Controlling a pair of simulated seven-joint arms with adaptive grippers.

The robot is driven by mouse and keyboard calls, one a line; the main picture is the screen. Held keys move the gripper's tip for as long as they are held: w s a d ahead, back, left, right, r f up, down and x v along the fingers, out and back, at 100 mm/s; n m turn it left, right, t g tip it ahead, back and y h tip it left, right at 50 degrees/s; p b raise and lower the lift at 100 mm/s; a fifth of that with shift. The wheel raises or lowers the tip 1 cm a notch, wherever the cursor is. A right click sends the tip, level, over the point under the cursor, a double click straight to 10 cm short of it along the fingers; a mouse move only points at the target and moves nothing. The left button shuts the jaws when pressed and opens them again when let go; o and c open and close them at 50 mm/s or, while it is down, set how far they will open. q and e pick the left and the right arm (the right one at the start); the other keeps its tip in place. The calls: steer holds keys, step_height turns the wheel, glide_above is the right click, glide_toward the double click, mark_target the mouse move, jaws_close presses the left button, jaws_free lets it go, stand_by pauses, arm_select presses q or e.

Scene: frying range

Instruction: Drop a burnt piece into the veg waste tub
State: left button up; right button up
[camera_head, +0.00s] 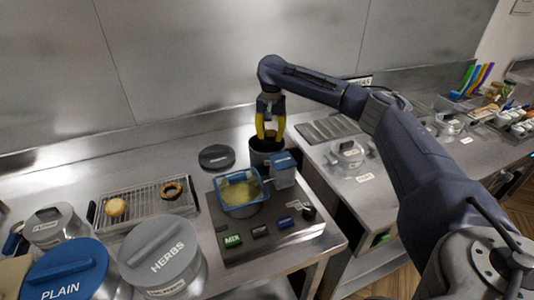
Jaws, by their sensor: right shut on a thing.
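My right gripper (270,132), with yellow fingers, points down over a dark round tub (262,158) at the back of the counter. It is shut on a small dark brown piece (271,135), mostly hidden by the fingers, at about the tub's mouth. I cannot tell whether the piece is above the rim or just inside. No veg waste label is readable on the tub. A dark browned ring (172,189) and a golden round piece (116,207) lie on a wire rack (145,204) to the left. My left gripper is out of view.
A dark lid (217,157) lies left of the tub. A blue-rimmed container (239,209) of pale batter and a clear blue-lidded box (284,170) stand close in front. Grey HERBS (162,255) and blue PLAIN (68,275) lidded tubs fill the front left.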

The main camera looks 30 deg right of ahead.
steer(key=shift+f, duration=0.65)
steer(key=o, duration=0.9)
steer(key=shift+o, duration=0.2)
step_height(320, 180, up, 12)
stand_by(0.3)
